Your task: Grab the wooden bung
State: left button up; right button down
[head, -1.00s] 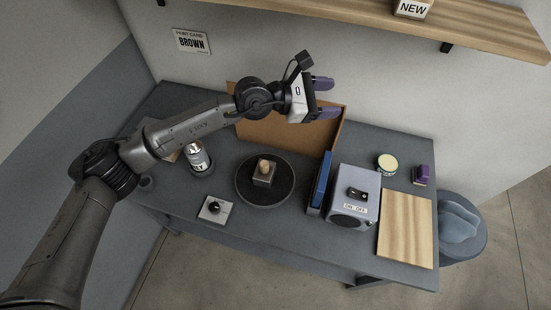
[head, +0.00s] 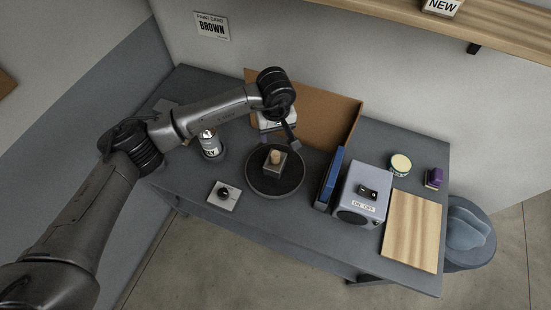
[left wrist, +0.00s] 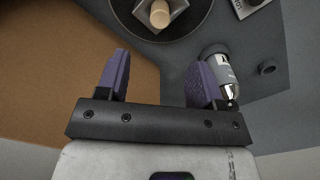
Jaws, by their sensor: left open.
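The wooden bung (head: 275,157) is a small pale cylinder standing upright in a square grey block (head: 280,166). The block sits on a dark round plate (head: 262,187) on the grey table. In the left wrist view the bung (left wrist: 160,14) shows at the top edge, beyond the fingertips. My left gripper (left wrist: 160,66) is open, with nothing between its purple fingers. In the head view it hangs just behind the plate, its fingers mostly hidden by the arm. It is apart from the bung. My right gripper is in neither view.
A labelled can (head: 209,143) stands left of the plate, with a knob panel (head: 223,195) in front. A brown board (head: 330,112) stands behind. Right of the plate are a blue upright object (head: 330,176), a grey switch box (head: 362,195) and a wooden board (head: 412,232).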

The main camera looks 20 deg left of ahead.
aim_at(275, 154)
pick_arm(q)
notch_tip(275, 154, down, 7)
jog(key=shift+r, duration=0.2)
notch_tip(275, 154, down, 4)
jog(key=shift+s+f+p, duration=0.1)
jog(key=shift+p, duration=0.6)
jog(key=shift+f, duration=0.6)
jog(key=c, duration=1.1)
jog(key=shift+o, duration=0.2)
jog(key=shift+r, duration=0.15)
